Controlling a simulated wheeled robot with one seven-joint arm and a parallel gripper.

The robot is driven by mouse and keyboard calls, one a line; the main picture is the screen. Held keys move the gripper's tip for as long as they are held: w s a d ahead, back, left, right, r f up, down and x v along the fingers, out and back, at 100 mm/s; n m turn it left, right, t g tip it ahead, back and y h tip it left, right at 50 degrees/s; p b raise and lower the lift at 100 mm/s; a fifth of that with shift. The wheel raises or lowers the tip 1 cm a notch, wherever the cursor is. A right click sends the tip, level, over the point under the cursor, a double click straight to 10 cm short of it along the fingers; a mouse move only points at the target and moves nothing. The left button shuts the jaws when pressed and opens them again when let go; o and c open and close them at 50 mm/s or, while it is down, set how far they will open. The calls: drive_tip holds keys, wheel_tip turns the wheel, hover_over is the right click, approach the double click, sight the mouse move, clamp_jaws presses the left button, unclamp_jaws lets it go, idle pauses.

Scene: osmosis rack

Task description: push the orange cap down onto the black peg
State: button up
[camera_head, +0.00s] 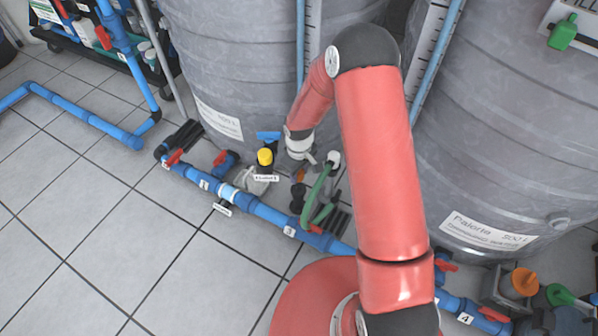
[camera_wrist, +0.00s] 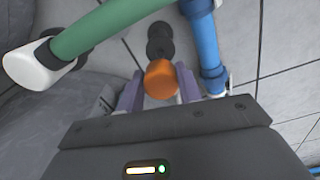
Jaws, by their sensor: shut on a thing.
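The orange cap (camera_wrist: 161,80) is held between the two purple-grey fingers of my gripper (camera_wrist: 158,84) in the wrist view. Black round parts (camera_wrist: 159,40), which look like the black peg, show just past the cap. I cannot tell whether cap and peg touch. In the head view a small orange patch (camera_head: 299,175), likely the cap, shows below my wrist, with a black part (camera_head: 298,197) under it. My arm hides much of the gripper there.
A green hose (camera_head: 316,196) with a white end runs close beside the cap; it also crosses the wrist view (camera_wrist: 105,24). A blue pipe (camera_wrist: 205,50) stands close on the other side. Large grey tanks (camera_head: 245,60) rise behind.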

sight(299, 188)
drive_tip(key=shift+f+b, duration=1.85)
drive_tip(key=shift+f, duration=1.05)
drive_tip(key=shift+f+b, duration=0.35)
drive_tip(key=shift+b, duration=0.15)
drive_tip(key=o, duration=1)
drive_tip(key=shift+r+p, duration=0.9)
drive_tip(key=shift+r, duration=3)
